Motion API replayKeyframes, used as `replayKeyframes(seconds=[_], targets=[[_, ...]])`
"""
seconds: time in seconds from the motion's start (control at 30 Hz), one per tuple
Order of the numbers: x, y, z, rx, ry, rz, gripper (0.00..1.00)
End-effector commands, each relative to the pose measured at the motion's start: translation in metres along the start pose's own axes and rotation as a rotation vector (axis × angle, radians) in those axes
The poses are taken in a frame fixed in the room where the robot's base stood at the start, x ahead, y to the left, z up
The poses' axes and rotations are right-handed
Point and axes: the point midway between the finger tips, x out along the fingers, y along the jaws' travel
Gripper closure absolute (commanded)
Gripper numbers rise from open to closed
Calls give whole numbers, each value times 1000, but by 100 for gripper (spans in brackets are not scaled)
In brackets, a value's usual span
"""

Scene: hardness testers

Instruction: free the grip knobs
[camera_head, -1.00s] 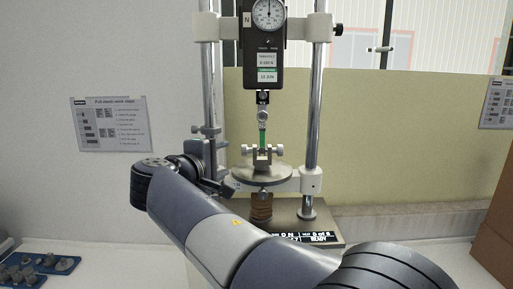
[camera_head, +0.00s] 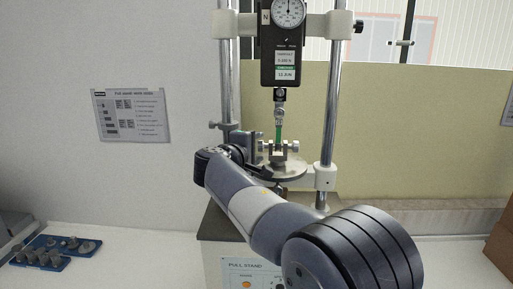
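The pull stand has a black force gauge (camera_head: 281,50) on its crossbar between two steel columns. A hook and small clamp (camera_head: 279,112) hang below the gauge. A green strip (camera_head: 279,133) runs down from them into the lower grip on the round metal plate (camera_head: 290,172). The grip's small knobs (camera_head: 295,146) stick out at its sides; the left one is close to my wrist. My gripper (camera_head: 245,146) is at the left of the grip, by the left column. My wrist hides most of it, so its opening and any contact are unclear.
My arm covers much of the stand's base (camera_head: 215,228). A blue tray (camera_head: 25,262) with several grey metal parts lies at the left. An instruction sheet (camera_head: 132,115) is on the wall. A brown box (camera_head: 500,238) stands at the right edge. White table is clear at front left.

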Motion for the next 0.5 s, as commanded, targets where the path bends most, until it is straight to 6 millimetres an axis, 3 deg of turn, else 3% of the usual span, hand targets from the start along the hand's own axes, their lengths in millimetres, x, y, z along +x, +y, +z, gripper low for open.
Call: replayKeyframes(seconds=[0.5], targets=[[0, 0, 0, 0, -1, 0, 91]])
